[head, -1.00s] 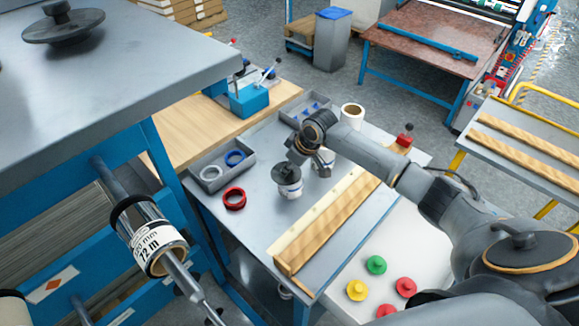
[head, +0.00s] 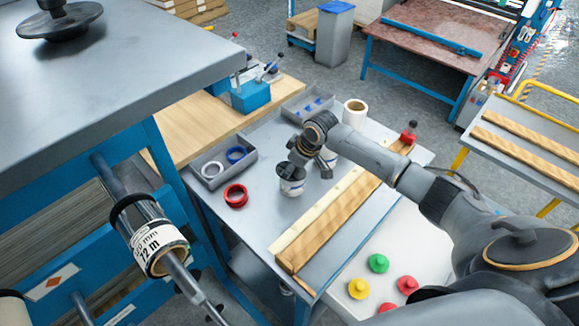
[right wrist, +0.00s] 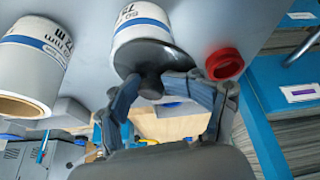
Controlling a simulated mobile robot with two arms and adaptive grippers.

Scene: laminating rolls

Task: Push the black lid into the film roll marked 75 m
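The film roll marked 75 (head: 291,187) stands upright on the grey bench; in the right wrist view the same roll (right wrist: 142,20) shows its label upside down. The black lid (right wrist: 180,60) lies over the roll's end with its knob facing my right gripper; whether it is fully seated cannot be told. In the head view the lid (head: 284,175) is partly hidden by my gripper. My right gripper (right wrist: 152,80) has its fingertips around the knob, but a firm grip cannot be made out; it also shows in the head view (head: 306,166). My left gripper is not in view.
A roll marked 72 m (right wrist: 38,55) stands close beside the roll; another (head: 160,250) is on a shaft at left. A red ring (head: 236,195), a grey tray (head: 222,165), a wooden strip (head: 335,222) and a white roll (head: 355,112) are also around.

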